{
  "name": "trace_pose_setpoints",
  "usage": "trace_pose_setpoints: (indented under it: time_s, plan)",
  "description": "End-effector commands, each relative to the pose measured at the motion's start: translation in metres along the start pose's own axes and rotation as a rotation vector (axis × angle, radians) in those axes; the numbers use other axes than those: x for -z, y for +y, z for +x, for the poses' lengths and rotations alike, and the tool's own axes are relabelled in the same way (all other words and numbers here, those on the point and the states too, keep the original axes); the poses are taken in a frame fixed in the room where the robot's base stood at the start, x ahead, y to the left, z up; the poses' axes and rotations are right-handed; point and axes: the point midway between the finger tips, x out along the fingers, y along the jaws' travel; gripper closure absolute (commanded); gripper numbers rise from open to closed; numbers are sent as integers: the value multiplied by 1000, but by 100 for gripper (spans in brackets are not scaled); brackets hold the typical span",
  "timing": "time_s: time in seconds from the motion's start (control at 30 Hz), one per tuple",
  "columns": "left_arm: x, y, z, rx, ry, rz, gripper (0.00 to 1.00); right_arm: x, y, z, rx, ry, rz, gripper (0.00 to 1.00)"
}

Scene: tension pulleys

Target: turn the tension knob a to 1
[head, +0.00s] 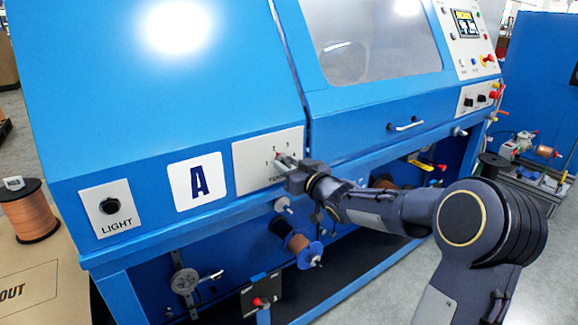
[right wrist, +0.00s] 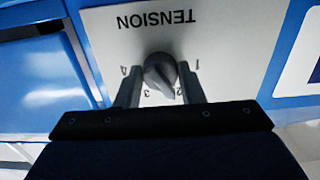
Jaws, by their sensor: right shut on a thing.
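The tension panel (head: 243,173) is a pale plate on the blue machine, to the right of the big A label (head: 197,181). In the right wrist view the panel (right wrist: 225,45) appears upside down, with TENSION and the numbers 1 to 4 around a dark grey knob (right wrist: 159,72). The knob's pointer tip lies between 2 and 3, closer to 2. My right gripper (head: 282,160) is at the panel, its two fingers (right wrist: 160,85) on either side of the knob, shut on it. In the head view the gripper mostly hides the knob. My left gripper is not in view.
A LIGHT switch (head: 109,206) is at the left of the machine's front. Copper spools (head: 297,243) and a crank wheel (head: 185,281) sit below the panel. A handle (head: 406,126) is to the right. Another copper spool (head: 30,212) stands at far left.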

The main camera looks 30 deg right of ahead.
Motion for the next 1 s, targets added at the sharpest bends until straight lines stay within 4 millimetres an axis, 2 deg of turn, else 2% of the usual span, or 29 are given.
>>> trace_pose_setpoints:
  time_s: [0.27, 0.47, 1.0]
  plan:
    - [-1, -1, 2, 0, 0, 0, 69, -1, 0, 0, 1, 0, -23, 88]
    - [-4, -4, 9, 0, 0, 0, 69, -2, -1, 0, 2, 2, -108, 88]
    - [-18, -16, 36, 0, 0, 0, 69, -2, 0, 0, 1, 3, -586, 88]
